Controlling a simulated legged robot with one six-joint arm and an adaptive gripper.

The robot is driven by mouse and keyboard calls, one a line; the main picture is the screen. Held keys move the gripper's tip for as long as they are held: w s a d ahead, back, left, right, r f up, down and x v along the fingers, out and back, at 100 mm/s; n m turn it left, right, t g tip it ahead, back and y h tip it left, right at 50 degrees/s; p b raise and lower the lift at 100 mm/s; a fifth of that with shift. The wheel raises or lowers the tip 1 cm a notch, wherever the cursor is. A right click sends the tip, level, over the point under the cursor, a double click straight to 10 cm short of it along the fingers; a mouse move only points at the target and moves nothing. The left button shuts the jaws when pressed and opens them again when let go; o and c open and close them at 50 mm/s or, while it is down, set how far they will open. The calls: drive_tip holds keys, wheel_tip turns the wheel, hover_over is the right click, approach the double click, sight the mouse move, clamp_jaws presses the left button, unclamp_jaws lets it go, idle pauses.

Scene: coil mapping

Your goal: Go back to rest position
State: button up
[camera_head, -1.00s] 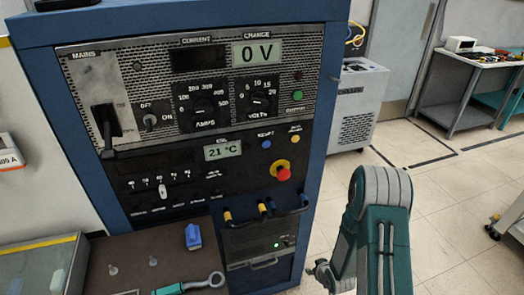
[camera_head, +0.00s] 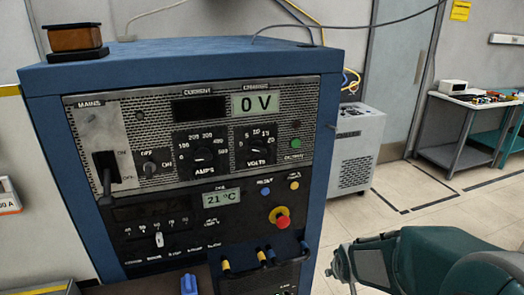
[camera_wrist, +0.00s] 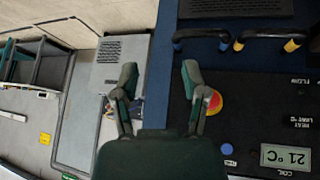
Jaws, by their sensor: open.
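My gripper (camera_wrist: 158,76) is open and empty in the wrist view, with its two dark green fingers spread apart. The front of the blue cabinet with the black control panel (camera_wrist: 245,105) lies beyond the fingers. The red emergency button on its yellow ring (camera_wrist: 214,101) is partly hidden behind the right finger. In the head view my arm is folded at the lower right, beside the blue power cabinet (camera_head: 314,215) and apart from it in the picture.
The cabinet carries a mains lever (camera_head: 106,176), dials and a display reading 0 V (camera_head: 255,105). A grey unit (camera_head: 358,150) and a side table (camera_head: 452,150) stand behind. Open floor lies at the right.

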drive_tip(key=s+a+r, duration=0.2)
drive_tip(key=s+r, duration=0.5)
drive_tip(key=s, duration=0.3)
drive_tip(key=s+a+r+m+g, duration=0.1)
drive_tip(key=s+a+r, duration=0.1)
drive_tip(key=s+r, duration=0.5)
drive_tip(key=s, duration=0.3)
drive_tip(key=shift+s+r+m+y, duration=0.2)
drive_tip(key=shift+m+y, duration=0.1)
drive_tip(key=shift+y, duration=0.1)
